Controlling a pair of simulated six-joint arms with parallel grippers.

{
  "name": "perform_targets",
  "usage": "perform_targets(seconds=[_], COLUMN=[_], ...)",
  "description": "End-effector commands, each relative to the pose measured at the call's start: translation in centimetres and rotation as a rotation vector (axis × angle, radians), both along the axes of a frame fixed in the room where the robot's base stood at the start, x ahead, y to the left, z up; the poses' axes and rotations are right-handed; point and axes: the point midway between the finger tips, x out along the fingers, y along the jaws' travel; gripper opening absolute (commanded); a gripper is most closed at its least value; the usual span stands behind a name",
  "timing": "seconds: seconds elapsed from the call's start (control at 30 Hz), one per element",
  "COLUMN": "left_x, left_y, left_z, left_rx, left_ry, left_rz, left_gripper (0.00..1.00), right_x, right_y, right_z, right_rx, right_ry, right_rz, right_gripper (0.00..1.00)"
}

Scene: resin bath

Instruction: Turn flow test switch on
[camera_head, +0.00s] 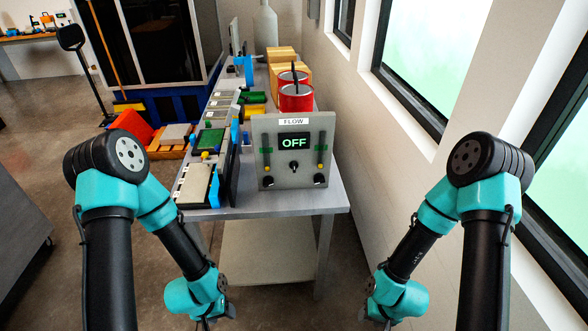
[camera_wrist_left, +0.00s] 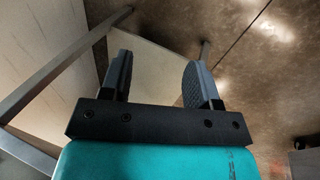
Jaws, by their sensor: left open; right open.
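The flow test panel (camera_head: 294,158) is a grey box labelled FLOW at the front right of the table. Its display (camera_head: 294,142) reads OFF in green. A central knob (camera_head: 294,166) sits below the display, with a slider on each side and a dark knob in each lower corner. My left gripper (camera_head: 215,318) hangs low in front of the table, below the panel and apart from it. In the left wrist view its two fingers (camera_wrist_left: 160,80) are apart with nothing between them. My right gripper (camera_head: 378,320) hangs low to the right, empty, partly cut off by the bottom edge.
The grey table (camera_head: 265,205) also holds red cans (camera_head: 296,98), wooden boxes (camera_head: 283,60) and several trays on its left. A wall with windows (camera_head: 440,50) runs along the right. A red bin (camera_head: 130,122) stands on the floor at left. Space before the panel is clear.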

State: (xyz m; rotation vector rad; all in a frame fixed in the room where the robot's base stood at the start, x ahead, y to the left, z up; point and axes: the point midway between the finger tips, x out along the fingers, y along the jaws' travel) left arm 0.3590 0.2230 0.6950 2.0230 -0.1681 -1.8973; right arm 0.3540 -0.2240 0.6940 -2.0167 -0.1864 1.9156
Motion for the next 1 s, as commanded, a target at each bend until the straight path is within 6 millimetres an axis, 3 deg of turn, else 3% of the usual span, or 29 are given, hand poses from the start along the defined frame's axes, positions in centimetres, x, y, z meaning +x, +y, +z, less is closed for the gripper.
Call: perform_targets(seconds=[0.17,0.27,0.4,0.6,0.8,1.0], left_x=[3.6,7.1,12.1,17.4,20.0,19.8], left_y=[-1.7,-3.4,-6.5,-11.5,-16.9,-21.6], left_z=[0.9,2.1,5.0,10.6,17.5,24.0], left_rx=[0.018,0.017,-0.023,-0.169,-0.412,-0.694], left_ry=[-0.094,-0.192,-0.361,-0.6,-0.819,-0.982], left_rz=[0.122,0.254,0.469,0.759,1.011,1.194], left_gripper=[0.6,0.6,0.6,0.6,0.6,0.6], right_x=[0.0,0.0,0.0,0.0,0.0,0.0], right_y=[0.0,0.0,0.0,0.0,0.0,0.0], right_z=[0.0,0.0,0.0,0.0,0.0,0.0], right_rx=[0.0,0.0,0.0,0.0,0.0,0.0], right_ry=[0.0,0.0,0.0,0.0,0.0,0.0], right_rz=[0.0,0.0,0.0,0.0,0.0,0.0], right_gripper=[0.43,0.43,0.43,0.43,0.43,0.43])
